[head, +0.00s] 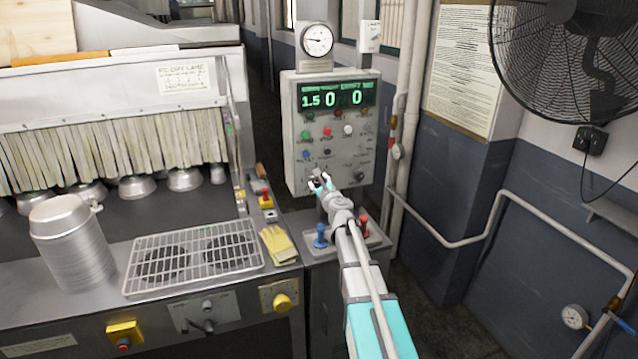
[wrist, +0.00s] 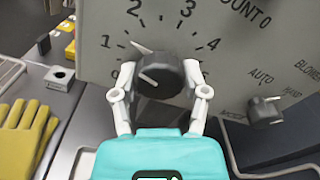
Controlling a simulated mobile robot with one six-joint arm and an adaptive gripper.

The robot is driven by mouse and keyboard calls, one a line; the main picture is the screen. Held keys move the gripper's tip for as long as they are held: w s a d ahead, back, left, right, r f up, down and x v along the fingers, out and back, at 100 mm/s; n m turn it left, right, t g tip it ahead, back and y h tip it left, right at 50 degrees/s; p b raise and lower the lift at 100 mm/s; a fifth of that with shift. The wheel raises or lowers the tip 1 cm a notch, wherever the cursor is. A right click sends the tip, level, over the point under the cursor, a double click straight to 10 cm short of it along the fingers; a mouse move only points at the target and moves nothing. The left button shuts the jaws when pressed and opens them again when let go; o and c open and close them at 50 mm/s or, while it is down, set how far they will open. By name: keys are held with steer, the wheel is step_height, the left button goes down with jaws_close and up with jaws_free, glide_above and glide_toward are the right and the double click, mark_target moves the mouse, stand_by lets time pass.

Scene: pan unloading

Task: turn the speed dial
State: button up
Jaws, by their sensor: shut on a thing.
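The speed dial (wrist: 158,76) is a round black knob on the grey control panel (head: 292,130), with a printed scale around it. In the wrist view, a white pointer (wrist: 141,45) lies between the marks 1 and 2, and a white line crosses the knob's face toward the lower left. My gripper (head: 320,184) is shut on the dial, with one pale finger on each side of it in the wrist view (wrist: 161,92). In the head view my gripper largely hides the dial. The panel's green display (head: 336,97) reads 1.5, 0 and 0.
A second black knob (wrist: 265,110), marked AUTO, sits to the right of the dial. Coloured buttons (head: 327,132) are above. Yellow gloves (head: 279,245), a blue lever (head: 321,236) and a red lever (head: 364,226) stand near the panel's foot. A wire rack (head: 195,256) lies left.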

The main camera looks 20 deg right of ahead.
steer(key=n, duration=0.3)
steer(key=shift+n, duration=0.4)
steer(key=n, duration=0.4)
stand_by(0.3)
steer(key=o, duration=1.1)
steer(key=shift+o, duration=0.2)
steer(key=s, duration=1.2)
steer(key=shift+n, duration=0.3)
